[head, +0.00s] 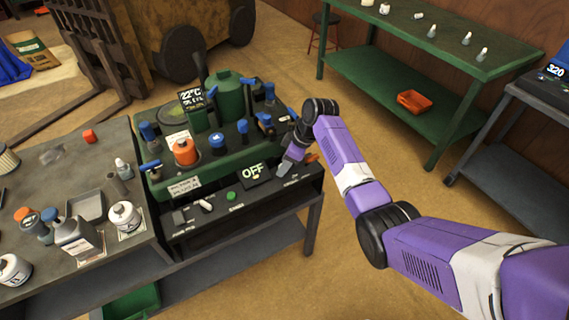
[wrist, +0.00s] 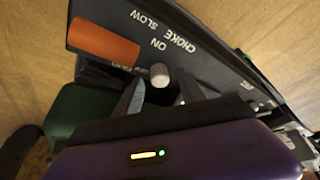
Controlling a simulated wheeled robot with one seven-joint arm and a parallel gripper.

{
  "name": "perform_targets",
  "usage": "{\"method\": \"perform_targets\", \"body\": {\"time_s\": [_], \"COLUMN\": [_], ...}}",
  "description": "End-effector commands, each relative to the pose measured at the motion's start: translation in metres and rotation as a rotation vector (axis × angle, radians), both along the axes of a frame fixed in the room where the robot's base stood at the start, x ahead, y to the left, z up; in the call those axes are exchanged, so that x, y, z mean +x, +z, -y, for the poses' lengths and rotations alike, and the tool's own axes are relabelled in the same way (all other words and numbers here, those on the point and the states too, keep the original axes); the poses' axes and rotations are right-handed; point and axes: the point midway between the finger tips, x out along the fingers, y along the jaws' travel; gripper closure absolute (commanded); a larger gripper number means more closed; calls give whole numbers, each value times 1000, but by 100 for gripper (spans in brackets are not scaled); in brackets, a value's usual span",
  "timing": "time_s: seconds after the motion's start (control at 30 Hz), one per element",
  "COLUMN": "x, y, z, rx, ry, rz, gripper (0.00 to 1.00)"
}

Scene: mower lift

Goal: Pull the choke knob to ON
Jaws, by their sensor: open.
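The choke knob (wrist: 159,75) is a small grey cylinder on the black control panel (wrist: 200,55), beside the words CHOKE and ON in the wrist view. My gripper (wrist: 161,88) is open, with one finger to each side of the knob's near side. I cannot tell whether either finger touches it. In the head view my gripper (head: 287,167) is low over the right end of the panel and hides the knob.
An orange handle (wrist: 103,42) is close beside the knob, near the word SLOW. A display reading OFF (head: 253,171) and a green button (head: 231,196) are left of my gripper. Bottles with blue tops crowd the green machine (head: 160,188) behind.

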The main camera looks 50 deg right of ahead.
Motion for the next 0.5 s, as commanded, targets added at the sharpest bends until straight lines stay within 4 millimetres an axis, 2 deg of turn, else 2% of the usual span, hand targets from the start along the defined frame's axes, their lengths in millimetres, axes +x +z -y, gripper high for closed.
{"method": "perform_targets", "body": {"time_s": [0.3, 0.5], "x": [1, 1], "y": [-2, -2], "z": [0, 0], "rx": [0, 0], "ry": [0, 0], "rz": [0, 0], "gripper": [55, 95]}}
